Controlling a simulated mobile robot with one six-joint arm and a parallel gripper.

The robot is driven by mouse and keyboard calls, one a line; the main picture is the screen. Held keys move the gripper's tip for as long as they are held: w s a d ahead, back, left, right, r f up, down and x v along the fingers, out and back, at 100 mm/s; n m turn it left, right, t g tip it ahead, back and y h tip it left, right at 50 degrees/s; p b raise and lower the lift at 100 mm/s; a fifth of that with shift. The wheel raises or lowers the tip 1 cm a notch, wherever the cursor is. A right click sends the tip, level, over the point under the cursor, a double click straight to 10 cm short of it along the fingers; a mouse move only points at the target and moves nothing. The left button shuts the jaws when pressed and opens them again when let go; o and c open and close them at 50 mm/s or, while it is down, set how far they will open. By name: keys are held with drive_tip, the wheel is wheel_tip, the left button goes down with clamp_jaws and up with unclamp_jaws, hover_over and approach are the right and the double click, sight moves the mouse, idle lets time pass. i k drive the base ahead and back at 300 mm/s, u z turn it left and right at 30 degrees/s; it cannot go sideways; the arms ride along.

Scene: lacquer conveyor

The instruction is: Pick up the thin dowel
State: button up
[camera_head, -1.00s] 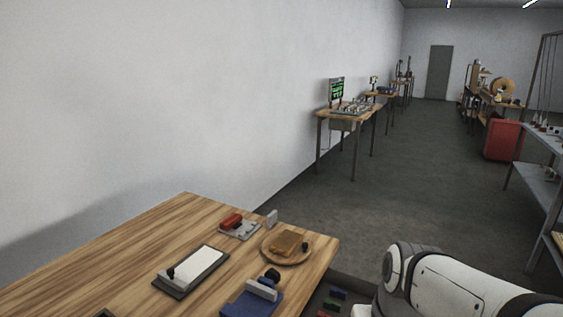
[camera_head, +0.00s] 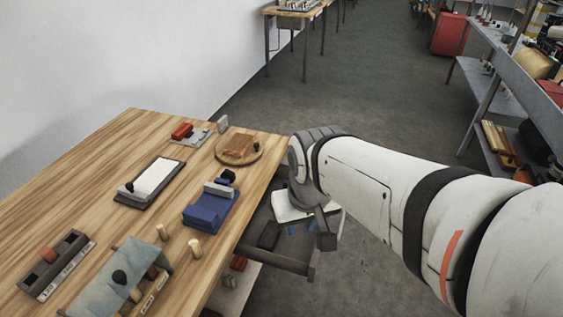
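Two short pale wooden dowels stand on the table (camera_head: 70,165) near its front right. The left one (camera_head: 162,232) looks the thinner; the right one (camera_head: 195,248) looks thicker. My arm comes in from the right, and my gripper (camera_head: 326,232) hangs beyond the table's right edge, well to the right of both dowels. It touches neither dowel. Its fingertips are not clear, so I cannot tell whether it is open or shut.
A blue block fixture (camera_head: 207,213) stands behind the dowels. A grey-topped stand (camera_head: 125,272) and a dark slotted rack (camera_head: 60,262) are to their left. A clipboard-like plate (camera_head: 150,180) and a round wooden plate (camera_head: 255,155) lie farther back. Open wood lies between.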

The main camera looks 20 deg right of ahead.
sight(160, 228)
drive_tip(key=u, duration=0.45)
drive_tip(key=k, duration=1.25)
drive_tip(key=z, duration=0.5)
drive_tip(key=i, duration=1)
drive_tip(key=u, duration=1.25)
